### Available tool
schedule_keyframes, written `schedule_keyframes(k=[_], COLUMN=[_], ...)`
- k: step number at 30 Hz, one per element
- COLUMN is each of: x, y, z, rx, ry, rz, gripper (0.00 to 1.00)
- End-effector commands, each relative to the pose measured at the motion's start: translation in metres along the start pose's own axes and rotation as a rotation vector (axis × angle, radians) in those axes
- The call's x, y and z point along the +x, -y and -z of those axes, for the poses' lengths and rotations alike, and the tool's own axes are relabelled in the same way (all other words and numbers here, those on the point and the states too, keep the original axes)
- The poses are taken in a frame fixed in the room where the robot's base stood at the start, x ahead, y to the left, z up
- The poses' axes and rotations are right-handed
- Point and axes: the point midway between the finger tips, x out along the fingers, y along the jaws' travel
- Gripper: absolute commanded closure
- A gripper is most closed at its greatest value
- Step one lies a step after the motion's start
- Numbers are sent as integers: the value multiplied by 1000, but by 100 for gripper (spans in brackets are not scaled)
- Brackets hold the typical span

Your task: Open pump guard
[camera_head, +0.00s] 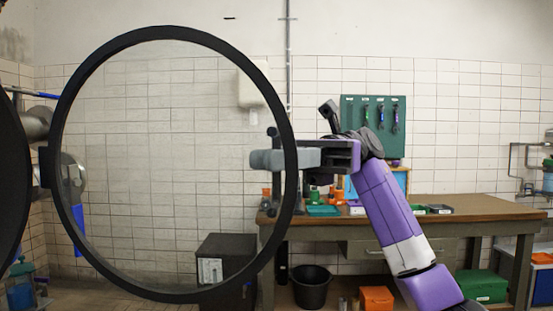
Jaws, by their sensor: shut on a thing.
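The pump guard (284,115) is a round black ring with a clear pane, large in the left half of the head view. It stands swung out from the dark round pump housing (10,190) at the left edge, with its hinge side at left. A small dark upright handle (272,133) shows at the ring's right side. My gripper (268,160) reaches in from the right and is shut on this handle. The fingertips show through the pane, and the ring hides part of the fingers.
A wooden workbench (470,207) stands behind my arm, with small trays and bottles on it. A green tool board (350,115) hangs above. A black bucket (312,288), an orange box (377,298) and a dark cabinet (228,245) stand low down. Blue pipes run at far left.

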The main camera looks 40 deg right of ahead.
Motion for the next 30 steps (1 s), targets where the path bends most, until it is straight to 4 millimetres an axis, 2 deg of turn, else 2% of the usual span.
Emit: schedule_keyframes(k=[2,3,5,6,17,24,30], x=[4,4,4,3,-5,-38,-56], y=[4,4,4,3,0,-7,-11], z=[2,3,3,3,2,1,1], rx=[6,7,6,6,3,3,4], ry=[-5,-6,-7,-7,-4,-5,-7], rz=[2,2,1,1,2,4,2], gripper=[100,81,70,68,68,68,68])
